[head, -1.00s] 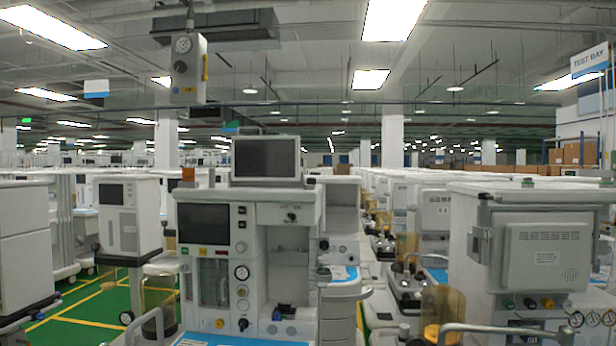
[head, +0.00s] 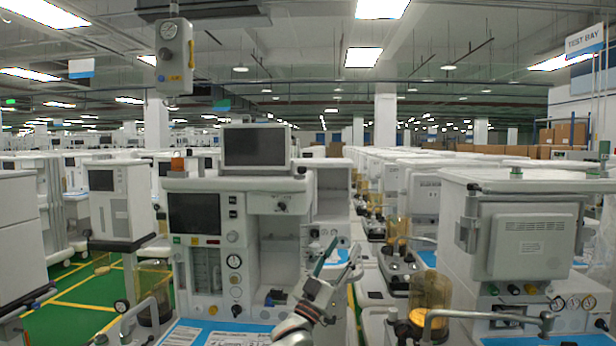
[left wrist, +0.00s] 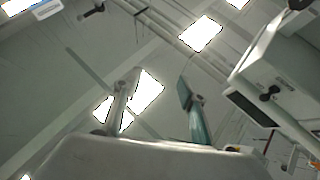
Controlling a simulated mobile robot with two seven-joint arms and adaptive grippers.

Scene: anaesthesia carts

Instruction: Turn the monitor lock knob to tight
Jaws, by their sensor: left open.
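The flat monitor (head: 255,147) stands on top of the nearest white cart (head: 210,185), its dark screen facing me. A small black knob (head: 282,206) is on the cart's upper front panel, below and right of the monitor; what looks like the same knob (left wrist: 270,93) shows at the right in the left wrist view, beside a label. I cannot tell its turn setting, or whether it is the lock knob. My left gripper (head: 338,258) is open and empty, below and right of the knob and apart from it. Its spread fingers (left wrist: 157,92) point upward in the left wrist view. My right gripper is not seen.
A blue-topped work surface (head: 215,333) and a curved rail (head: 130,318) are at the cart's front. Another cart with a large panel (head: 530,248) stands at the right, with an amber canister (head: 430,300) beside it. A grey control box (head: 174,57) hangs above left.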

